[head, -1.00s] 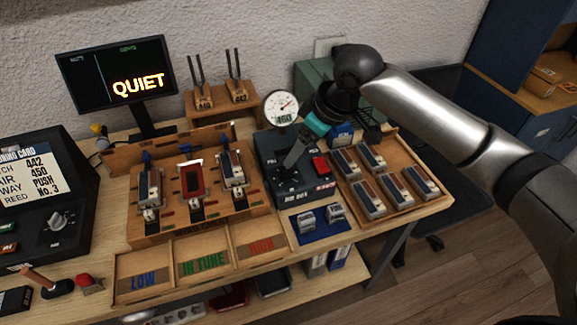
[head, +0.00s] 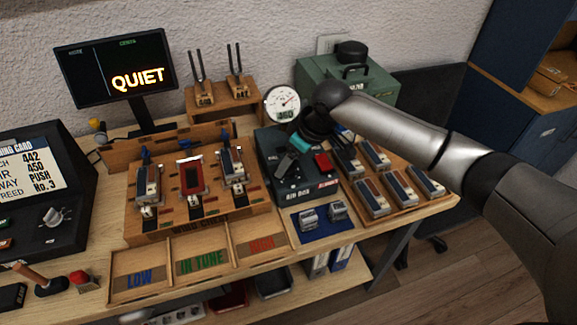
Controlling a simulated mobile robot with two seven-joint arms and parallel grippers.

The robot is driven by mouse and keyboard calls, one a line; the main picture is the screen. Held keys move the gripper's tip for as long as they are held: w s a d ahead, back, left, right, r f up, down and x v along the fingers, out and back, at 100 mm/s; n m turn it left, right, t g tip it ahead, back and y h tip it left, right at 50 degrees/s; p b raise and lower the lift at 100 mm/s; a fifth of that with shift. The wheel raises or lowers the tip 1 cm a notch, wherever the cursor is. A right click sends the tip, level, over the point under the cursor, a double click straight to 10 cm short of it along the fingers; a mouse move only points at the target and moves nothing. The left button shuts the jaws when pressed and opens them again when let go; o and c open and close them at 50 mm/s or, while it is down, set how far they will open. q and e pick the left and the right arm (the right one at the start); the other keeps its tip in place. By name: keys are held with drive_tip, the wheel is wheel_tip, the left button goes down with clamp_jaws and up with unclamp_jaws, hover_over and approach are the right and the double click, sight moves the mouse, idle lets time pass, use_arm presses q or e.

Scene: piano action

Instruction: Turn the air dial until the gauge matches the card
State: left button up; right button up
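The dark air box (head: 268,150) stands right of centre on the bench. Its round white gauge (head: 281,100) rises at the back, with a red needle and a small green readout too small to read surely. The card (head: 28,160) on the dark console at the left edge is partly cut off; it shows 442, 450, PUSH and No.3. My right gripper (head: 283,164) reaches down over the air box, left of its red button (head: 322,162). The wrist hides most of the fingers and the air dial, so contact and grip cannot be told. My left gripper is not in view.
A wooden rack (head: 205,224) with several reed blocks stands left of the air box, a tray (head: 432,203) of blocks to its right. A blue mat (head: 322,231) with two small metal pieces lies in front. A green case (head: 375,92) stands behind.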

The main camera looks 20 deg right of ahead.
drive_tip(key=shift+x, duration=1.05)
clamp_jaws()
